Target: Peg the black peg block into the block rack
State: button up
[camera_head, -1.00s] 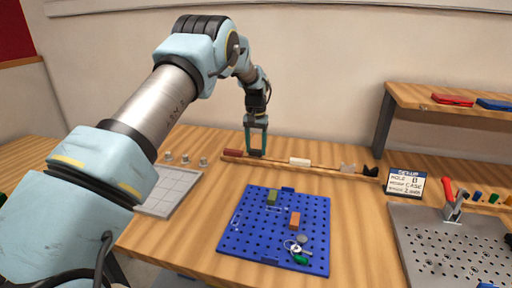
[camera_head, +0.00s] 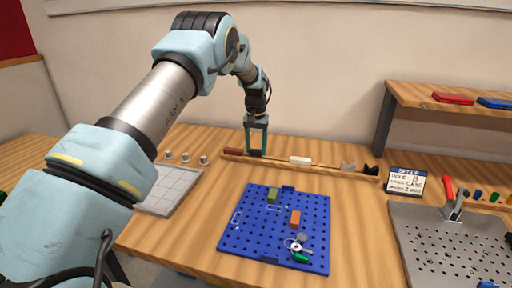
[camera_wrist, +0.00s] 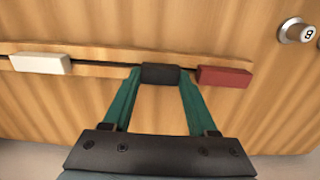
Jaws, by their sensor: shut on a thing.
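The black peg block (camera_wrist: 160,74) sits between the teal fingertips of my gripper (camera_wrist: 160,77). The fingers touch it on both sides, and it is at the slotted wooden rail (camera_wrist: 100,68), which looks like the block rack. Whether its pegs are seated is hidden. In the head view my gripper (camera_head: 256,150) points straight down at the rail (camera_head: 330,168), with the black block (camera_head: 255,153) low between its fingers. A dark red block (camera_head: 233,151) is just left of it on the rail, and a white block (camera_head: 300,160) is farther right.
A grey V-shaped piece (camera_head: 347,168) and a black one (camera_head: 371,170) stand at the rail's right end. A blue perforated board (camera_head: 250,235) in front carries green and orange blocks and keys. Small metal knobs (camera_head: 186,158) stand left. Bare table separates rail and board.

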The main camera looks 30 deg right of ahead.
jog(key=shift+f, duration=0.4)
jog(key=o, duration=1.4)
jog(key=shift+c, duration=0.2)
notch_tip(320, 180, up, 11)
jog(key=b, duration=0.3)
jog(key=shift+f, duration=0.1)
